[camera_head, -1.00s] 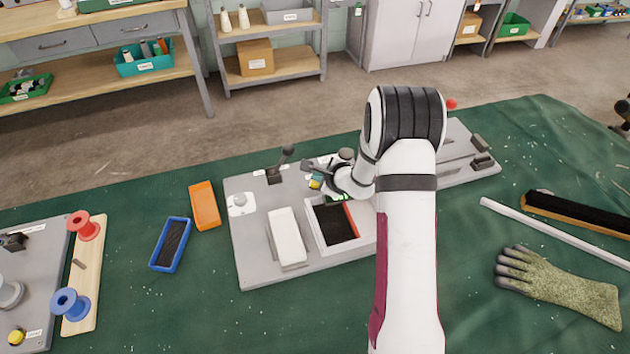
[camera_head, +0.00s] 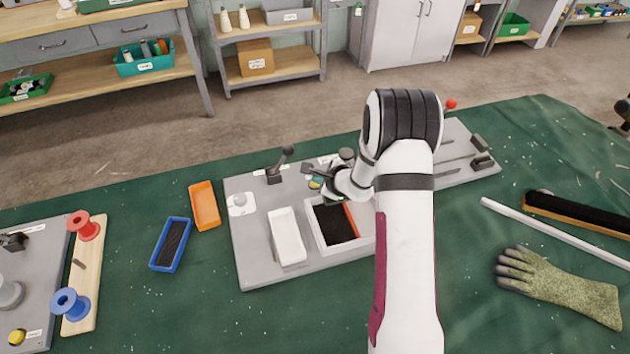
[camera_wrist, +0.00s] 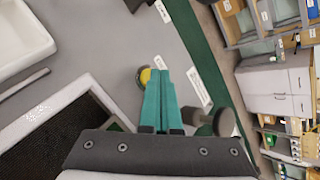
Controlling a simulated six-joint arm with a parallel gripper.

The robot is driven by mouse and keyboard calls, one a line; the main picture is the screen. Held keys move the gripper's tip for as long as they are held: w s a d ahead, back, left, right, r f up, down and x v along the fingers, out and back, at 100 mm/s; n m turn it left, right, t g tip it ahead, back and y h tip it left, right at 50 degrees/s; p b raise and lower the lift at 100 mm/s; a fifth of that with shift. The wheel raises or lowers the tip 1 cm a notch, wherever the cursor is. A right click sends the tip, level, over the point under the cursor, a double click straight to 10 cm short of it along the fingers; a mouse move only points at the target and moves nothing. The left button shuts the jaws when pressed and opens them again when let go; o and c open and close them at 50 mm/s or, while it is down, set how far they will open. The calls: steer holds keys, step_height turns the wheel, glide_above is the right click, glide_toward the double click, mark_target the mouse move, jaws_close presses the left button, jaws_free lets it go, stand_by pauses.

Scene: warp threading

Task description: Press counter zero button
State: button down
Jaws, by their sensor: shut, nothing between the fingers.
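A round yellow button (camera_wrist: 145,76) in a dark ring sits on the grey panel (camera_wrist: 105,40) in the wrist view. It also shows as a small yellow spot at my gripper in the head view (camera_head: 316,183). My gripper (camera_wrist: 161,74) has teal fingers pressed together with nothing between them. Their tips are at the button's right side in the wrist view and hide part of it. I cannot tell whether they touch it. Label text beside the button is too small to read.
A dark lever (camera_head: 275,168) and a white dial (camera_head: 239,203) stand on the panel left of my gripper. A white tray (camera_head: 287,237) and a white-rimmed black bin (camera_head: 312,232) are nearer. Another yellow knob (camera_head: 16,337) is on the far-left panel.

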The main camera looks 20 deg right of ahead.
stand_by(0.3)
steer(key=shift+r, duration=0.85)
steer(key=shift+r, duration=2.5)
